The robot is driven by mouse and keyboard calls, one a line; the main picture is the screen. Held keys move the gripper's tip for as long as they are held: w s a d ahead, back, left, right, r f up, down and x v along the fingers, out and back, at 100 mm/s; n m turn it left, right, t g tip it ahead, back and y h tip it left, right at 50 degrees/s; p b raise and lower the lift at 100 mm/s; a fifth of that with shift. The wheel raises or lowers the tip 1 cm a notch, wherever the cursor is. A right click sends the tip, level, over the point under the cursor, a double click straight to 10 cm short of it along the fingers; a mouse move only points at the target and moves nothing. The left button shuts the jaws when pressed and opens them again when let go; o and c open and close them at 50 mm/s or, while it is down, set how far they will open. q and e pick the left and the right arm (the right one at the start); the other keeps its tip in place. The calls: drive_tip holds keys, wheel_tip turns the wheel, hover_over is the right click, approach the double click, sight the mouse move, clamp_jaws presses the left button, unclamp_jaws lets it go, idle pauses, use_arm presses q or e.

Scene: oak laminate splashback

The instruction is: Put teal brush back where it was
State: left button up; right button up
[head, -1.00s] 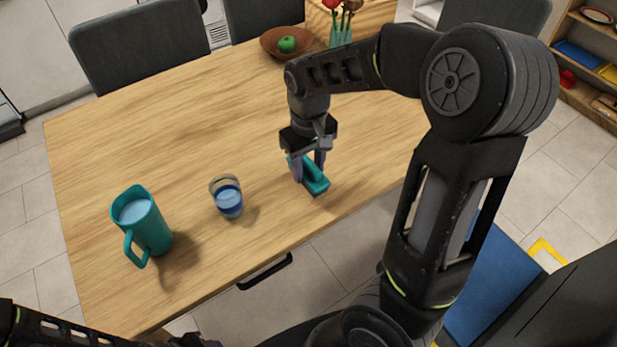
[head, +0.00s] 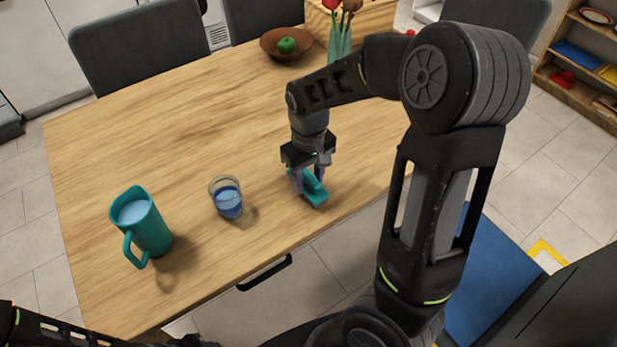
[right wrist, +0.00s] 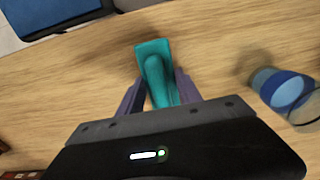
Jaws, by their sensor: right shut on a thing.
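The teal brush (head: 317,194) is between the fingers of my right gripper (head: 309,182), low over the wooden table near its front edge. My right gripper is shut on it. In the right wrist view the teal brush (right wrist: 154,68) points away from my right gripper (right wrist: 158,95), with a finger on each side. I cannot tell whether the brush touches the table. Of my left arm only a part shows at the lower left; its gripper is not clearly in view.
A glass of blue liquid (head: 228,200) stands left of the brush on the table (head: 180,130). A teal pitcher (head: 150,228) stands farther left. A brown bowl with a green apple (head: 287,45) and a flower vase (head: 339,42) are at the back. The table's middle is clear.

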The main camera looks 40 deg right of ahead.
sight(308, 174)
drive_tip(key=o, duration=1.3)
drive_tip(key=shift+f, duration=0.1)
wheel_tip(308, 174, up, 12)
drive_tip(key=shift+r, duration=0.2)
